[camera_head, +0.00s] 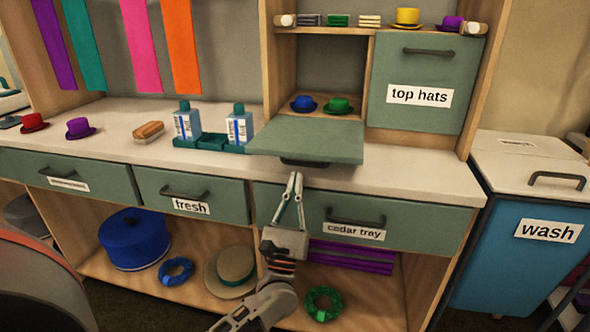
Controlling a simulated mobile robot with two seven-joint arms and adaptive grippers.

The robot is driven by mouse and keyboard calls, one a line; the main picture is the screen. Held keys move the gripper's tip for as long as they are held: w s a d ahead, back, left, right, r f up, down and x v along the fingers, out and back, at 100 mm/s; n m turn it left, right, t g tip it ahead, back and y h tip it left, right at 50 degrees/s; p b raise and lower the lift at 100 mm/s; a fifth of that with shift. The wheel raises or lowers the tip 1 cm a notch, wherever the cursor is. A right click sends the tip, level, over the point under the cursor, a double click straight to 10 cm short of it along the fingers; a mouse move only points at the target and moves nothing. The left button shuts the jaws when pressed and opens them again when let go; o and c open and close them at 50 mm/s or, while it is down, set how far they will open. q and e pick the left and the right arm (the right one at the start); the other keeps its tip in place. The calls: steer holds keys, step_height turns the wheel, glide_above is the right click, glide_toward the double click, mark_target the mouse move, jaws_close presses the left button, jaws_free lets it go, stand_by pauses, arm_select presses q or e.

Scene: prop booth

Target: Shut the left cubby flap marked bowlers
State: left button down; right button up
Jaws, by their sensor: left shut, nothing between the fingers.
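The left cubby flap (307,139) is green and hangs open, lying about level out over the counter. Its dark handle (304,162) shows under the front edge, and its label is hidden. Inside the open cubby stand a blue bowler (303,103) and a green bowler (339,105). My left gripper (294,176) comes up from below, shut and empty. Its tips are just below the flap's front edge, close to the handle; I cannot tell whether they touch it. My right gripper is not in view.
The right flap (424,82), marked top hats, is closed. Bottles in a green tray (211,142) and a brush (148,131) stand on the counter left of the flap. The cedar tray drawer (371,220) is behind my gripper. A blue wash bin (515,255) stands right.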

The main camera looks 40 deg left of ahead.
mark_target(311, 143)
arm_select(q)
step_height(311, 143, up, 4)
steer(key=shift+f, duration=0.1)
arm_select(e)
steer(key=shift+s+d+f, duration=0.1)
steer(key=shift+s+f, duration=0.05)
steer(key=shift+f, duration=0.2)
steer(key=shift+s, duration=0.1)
